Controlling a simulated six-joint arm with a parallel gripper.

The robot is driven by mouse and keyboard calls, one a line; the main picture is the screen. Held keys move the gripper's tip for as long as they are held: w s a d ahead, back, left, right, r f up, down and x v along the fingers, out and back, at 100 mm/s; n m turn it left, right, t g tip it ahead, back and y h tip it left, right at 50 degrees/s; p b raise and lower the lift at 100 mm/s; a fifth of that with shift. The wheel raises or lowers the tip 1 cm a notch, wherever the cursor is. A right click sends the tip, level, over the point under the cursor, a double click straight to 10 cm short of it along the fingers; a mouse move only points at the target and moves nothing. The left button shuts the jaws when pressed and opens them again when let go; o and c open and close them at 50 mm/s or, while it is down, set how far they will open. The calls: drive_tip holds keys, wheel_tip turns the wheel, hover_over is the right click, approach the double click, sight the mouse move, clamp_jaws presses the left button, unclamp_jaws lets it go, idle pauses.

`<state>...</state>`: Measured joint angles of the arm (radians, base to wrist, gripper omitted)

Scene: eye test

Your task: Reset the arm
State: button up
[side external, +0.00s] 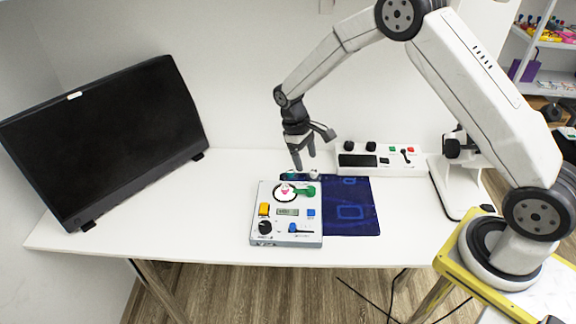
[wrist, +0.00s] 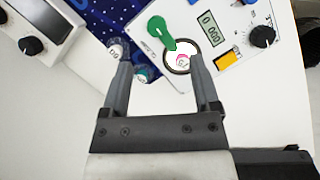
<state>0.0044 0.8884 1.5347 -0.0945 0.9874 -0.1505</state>
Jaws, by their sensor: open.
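My gripper (side external: 303,162) hangs from the arm, pointing down above the far edge of a white control box in the side view. Its two fingers are apart with nothing held between them; in the wrist view my gripper (wrist: 160,58) is also open. The white control box (side external: 272,239) lies on the table below it, with a green lever (side external: 305,191) and a round dial with a pink-and-white piece (side external: 286,190).
Small capped items (wrist: 116,50) stand close to the left finger. A dark blue patterned mat (side external: 352,225) lies right of the box. A white panel with knobs (side external: 377,160) stands behind. A black monitor (side external: 105,140) stands at left. The table's front left (side external: 150,225) is clear.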

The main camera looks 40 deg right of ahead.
drive_tip(key=s+r+m+t, duration=0.1)
drive_tip(key=s+r+t, duration=0.1)
drive_tip(key=s+r, duration=0.3)
drive_tip(key=s+a+r+m+t+y, duration=0.1)
drive_tip(key=s+r+t, duration=0.2)
drive_tip(key=s, duration=1)
wheel_tip(320, 180, up, 2)
drive_tip(key=shift+s+a+r+t, duration=0.2)
drive_tip(key=shift+a+r+t, duration=0.05)
drive_tip(key=shift+a+t, duration=0.05)
